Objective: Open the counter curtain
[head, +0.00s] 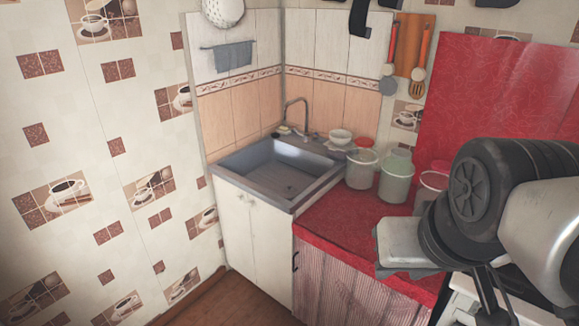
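The counter curtain (345,293) is a striped, pinkish-grey fabric front below the red countertop. It hangs closed across the part I can see. My arm comes in from the right, with a pale grey block (404,243) in front of the counter and dark parts hanging below the black joint. These cover the right part of the curtain. I cannot make out the fingertips of my gripper, or whether it is open or touching anything.
A metal sink (285,178) sits on a white cabinet (252,232) left of the curtain. Containers (396,178) stand on the red countertop (330,222). A white piece of furniture (462,300) is partly hidden at lower right. Brown floor (232,303) shows in front.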

